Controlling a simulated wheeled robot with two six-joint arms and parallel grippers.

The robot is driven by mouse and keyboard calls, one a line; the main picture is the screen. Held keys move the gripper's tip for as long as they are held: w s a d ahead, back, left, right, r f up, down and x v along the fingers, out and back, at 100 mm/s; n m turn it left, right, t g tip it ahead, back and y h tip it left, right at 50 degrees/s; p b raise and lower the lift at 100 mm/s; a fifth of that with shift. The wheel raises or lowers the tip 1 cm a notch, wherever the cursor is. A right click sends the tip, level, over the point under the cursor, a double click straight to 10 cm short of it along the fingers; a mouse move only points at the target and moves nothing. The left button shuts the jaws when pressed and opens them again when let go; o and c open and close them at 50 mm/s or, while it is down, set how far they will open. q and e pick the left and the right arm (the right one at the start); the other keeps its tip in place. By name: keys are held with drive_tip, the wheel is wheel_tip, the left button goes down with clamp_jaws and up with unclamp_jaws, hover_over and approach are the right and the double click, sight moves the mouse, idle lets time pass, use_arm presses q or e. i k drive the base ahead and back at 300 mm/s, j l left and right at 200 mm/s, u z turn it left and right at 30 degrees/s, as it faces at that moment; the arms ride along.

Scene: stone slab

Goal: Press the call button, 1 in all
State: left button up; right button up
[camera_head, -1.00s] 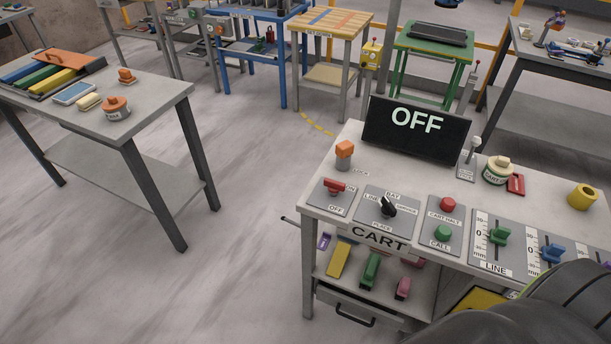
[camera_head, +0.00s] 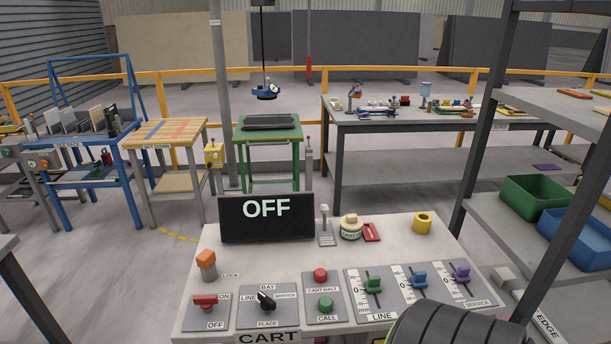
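The green call button (camera_head: 326,305) stands on a grey plate on the cart panel, with the label CALL below it. A red button (camera_head: 320,274) labelled CART HALT is above it on the same plate. The green button looks raised. The screen (camera_head: 267,217) behind the controls reads OFF. Neither gripper is in view. A dark, rounded part of mine covers the bottom right of the panel.
Left of the buttons are a red switch (camera_head: 205,301), an orange-topped post (camera_head: 206,264) and a black rotary knob (camera_head: 266,300). Right are green (camera_head: 373,284), blue (camera_head: 419,279) and purple (camera_head: 461,273) sliders. A shelf rack (camera_head: 476,170) stands at the right.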

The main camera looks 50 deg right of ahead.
sight(326, 303)
drive_tip(key=l+z, duration=0.1)
drive_tip(key=z, duration=0.3)
drive_tip(key=l+z, duration=0.1)
drive_tip(key=z, duration=0.3)
drive_tip(key=l+z, duration=0.1)
drive_tip(key=z, duration=0.3)
drive_tip(key=l+z, duration=0.1)
drive_tip(key=z, duration=0.35)
